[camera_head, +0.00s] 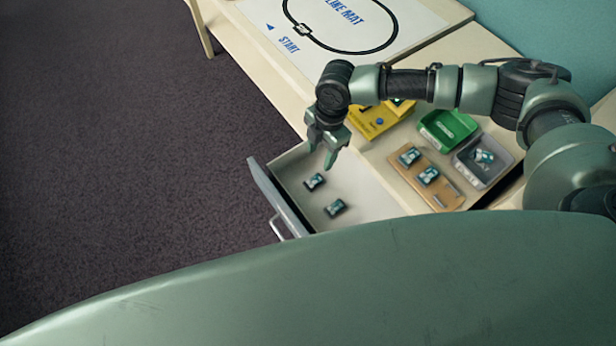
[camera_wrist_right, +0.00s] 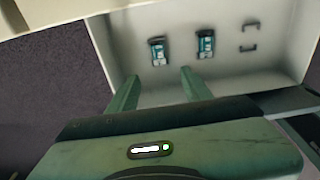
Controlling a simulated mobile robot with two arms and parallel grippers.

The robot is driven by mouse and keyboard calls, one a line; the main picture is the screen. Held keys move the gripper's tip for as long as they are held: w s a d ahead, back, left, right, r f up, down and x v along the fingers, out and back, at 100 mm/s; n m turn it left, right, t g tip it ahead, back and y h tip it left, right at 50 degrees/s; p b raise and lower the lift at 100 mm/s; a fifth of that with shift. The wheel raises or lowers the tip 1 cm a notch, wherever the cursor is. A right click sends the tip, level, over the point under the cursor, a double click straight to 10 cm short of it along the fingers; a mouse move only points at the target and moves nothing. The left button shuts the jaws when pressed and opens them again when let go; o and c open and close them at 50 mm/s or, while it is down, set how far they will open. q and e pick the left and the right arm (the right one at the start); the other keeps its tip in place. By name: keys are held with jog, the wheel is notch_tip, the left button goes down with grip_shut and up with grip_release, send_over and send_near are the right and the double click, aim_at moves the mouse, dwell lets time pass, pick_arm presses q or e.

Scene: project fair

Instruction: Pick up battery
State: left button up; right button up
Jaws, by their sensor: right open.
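Two small teal-and-black battery-like blocks lie in the open drawer (camera_head: 362,200). The upper block (camera_head: 314,182) and the lower block (camera_head: 335,208) are a little apart. In the right wrist view they show as a left block (camera_wrist_right: 158,50) and a right block (camera_wrist_right: 205,43) on the pale drawer floor (camera_wrist_right: 225,72). My right gripper (camera_head: 321,157) is open and empty above the drawer, near the upper block. In the right wrist view its fingers (camera_wrist_right: 159,77) point toward the left block, apart from it. My left gripper is not in view.
A wooden tray (camera_head: 440,196) on the table holds two similar blocks. A green bin (camera_head: 447,128), a grey bin (camera_head: 470,172) with small parts and a yellow box (camera_head: 368,124) stand close by. Dark bracket shapes (camera_wrist_right: 250,48) show on the drawer floor. The line mat (camera_head: 400,18) lies behind.

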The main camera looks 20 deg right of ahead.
jog(key=b, duration=0.3)
send_near(315, 180)
jog(key=shift+s+f+b, duration=0.15)
jog(key=shift+f+b, duration=0.2)
jog(key=shift+b, duration=0.45)
jog(key=shift+s+f, duration=0.1)
jog(key=shift+f, duration=0.55)
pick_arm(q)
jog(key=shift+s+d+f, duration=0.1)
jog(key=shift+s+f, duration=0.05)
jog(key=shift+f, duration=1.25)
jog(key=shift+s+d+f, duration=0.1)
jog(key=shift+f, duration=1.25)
pick_arm(e)
jog(key=shift+a+f, duration=0.25)
jog(key=shift+f, duration=1.35)
jog(key=shift+a+f, duration=0.2)
jog(key=shift+f, duration=1.35)
jog(key=shift+s, duration=0.1)
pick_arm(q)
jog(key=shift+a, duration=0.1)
pick_arm(e)
grip_shut()
